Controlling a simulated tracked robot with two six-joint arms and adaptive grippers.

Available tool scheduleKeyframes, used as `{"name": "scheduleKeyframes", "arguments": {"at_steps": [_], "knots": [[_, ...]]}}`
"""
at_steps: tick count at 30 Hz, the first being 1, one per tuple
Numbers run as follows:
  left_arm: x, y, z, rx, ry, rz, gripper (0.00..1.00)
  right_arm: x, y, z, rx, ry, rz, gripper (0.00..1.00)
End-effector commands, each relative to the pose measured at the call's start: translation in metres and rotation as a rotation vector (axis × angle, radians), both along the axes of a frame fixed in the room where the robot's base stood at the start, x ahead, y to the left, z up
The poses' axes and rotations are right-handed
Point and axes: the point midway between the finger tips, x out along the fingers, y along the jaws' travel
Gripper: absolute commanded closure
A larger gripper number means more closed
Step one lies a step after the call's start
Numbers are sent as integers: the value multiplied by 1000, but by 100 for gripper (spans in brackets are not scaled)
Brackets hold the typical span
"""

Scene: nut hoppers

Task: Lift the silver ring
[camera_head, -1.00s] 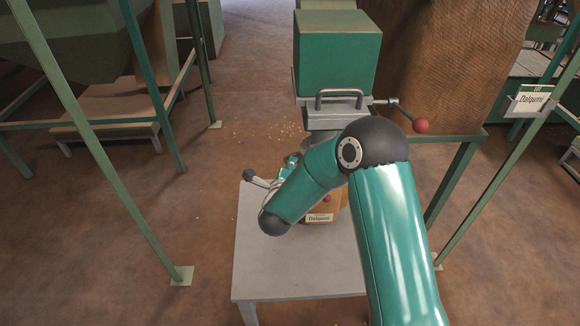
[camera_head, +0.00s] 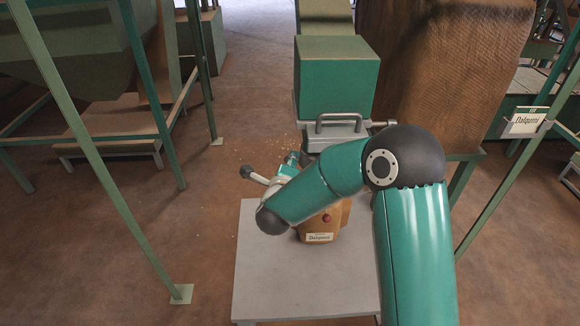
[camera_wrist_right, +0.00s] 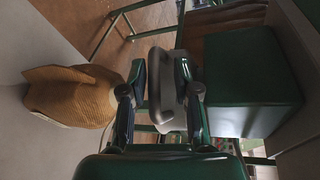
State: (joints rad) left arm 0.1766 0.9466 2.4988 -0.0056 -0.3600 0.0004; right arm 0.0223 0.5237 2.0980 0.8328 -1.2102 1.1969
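The silver ring (camera_head: 342,122) is a grey metal loop on the front of the hopper, just under the green box (camera_head: 336,76). In the right wrist view the silver ring (camera_wrist_right: 166,88) lies between the two fingers of my right gripper (camera_wrist_right: 162,85). The fingers are apart, with a gap on the left side of the ring; the right finger overlaps it in the picture, and I cannot tell whether they touch. In the head view my right gripper is largely hidden behind my forearm. My left gripper is not in view.
Green posts stand on both sides. A large brown sack (camera_head: 445,70) is at the right.

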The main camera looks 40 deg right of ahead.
Motion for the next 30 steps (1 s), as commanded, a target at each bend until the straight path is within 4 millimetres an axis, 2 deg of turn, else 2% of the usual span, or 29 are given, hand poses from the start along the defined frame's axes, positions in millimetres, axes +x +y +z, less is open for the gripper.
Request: {"name": "scheduleKeyframes", "arguments": {"at_steps": [9,14,30], "knots": [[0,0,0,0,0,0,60,-1,0,-2,2,4,-1,63],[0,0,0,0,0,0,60,-8,8,1,2,3,1,63],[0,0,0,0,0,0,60,-73,72,23,1,3,3,63]]}}
